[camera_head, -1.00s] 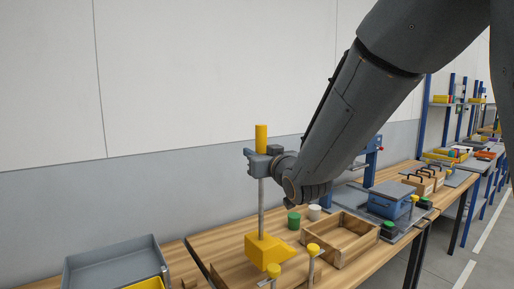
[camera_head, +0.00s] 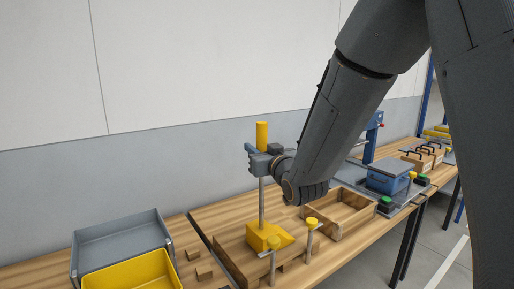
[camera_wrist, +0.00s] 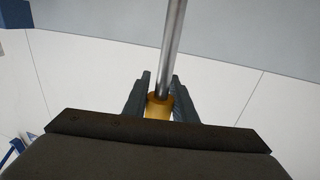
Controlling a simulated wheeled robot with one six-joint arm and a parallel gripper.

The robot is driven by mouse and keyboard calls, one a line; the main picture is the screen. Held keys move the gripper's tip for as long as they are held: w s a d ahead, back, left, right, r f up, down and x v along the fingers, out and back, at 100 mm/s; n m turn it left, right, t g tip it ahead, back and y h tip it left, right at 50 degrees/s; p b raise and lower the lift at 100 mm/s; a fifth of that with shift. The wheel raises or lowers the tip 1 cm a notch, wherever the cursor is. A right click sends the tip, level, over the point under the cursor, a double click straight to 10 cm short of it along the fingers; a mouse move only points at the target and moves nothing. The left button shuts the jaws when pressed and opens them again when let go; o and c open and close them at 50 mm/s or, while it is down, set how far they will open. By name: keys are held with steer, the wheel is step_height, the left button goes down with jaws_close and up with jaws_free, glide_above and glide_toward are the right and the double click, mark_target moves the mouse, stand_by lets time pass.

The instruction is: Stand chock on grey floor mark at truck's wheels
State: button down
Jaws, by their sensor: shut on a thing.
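The chock (camera_head: 264,236) is a yellow wedge with an upright grey metal rod (camera_head: 262,203) and a yellow grip (camera_head: 262,136) at the top. My gripper (camera_head: 257,164) is shut on the yellow grip, which also shows between the fingers in the wrist view (camera_wrist: 158,106). The chock hangs upright below my gripper, in front of the wooden bench in the picture. I cannot tell whether its base touches anything. The grey floor mark and the truck's wheels are in neither view.
A wooden bench (camera_head: 230,212) runs along the wall. It bears a grey bin (camera_head: 118,240), a yellow bin (camera_head: 130,272), a wooden tray (camera_head: 350,221) and a blue box (camera_head: 388,178). Yellow-topped posts (camera_head: 311,222) stand near the chock. Grey floor (camera_head: 432,250) shows at right.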

steer(key=c, duration=1.5)
jaws_free()
steer(key=shift+o, duration=0.2)
steer(key=v, duration=1)
steer(key=shift+r, duration=0.15)
steer(key=shift+s+p, duration=0.15)
steer(key=shift+p, duration=0.6)
steer(key=p, duration=0.2)
steer(key=s+p, duration=0.1)
steer(key=p, duration=0.2)
steer(key=shift+s+d, duration=0.15)
steer(key=shift+d, duration=0.15)
steer(key=shift+s, duration=0.1)
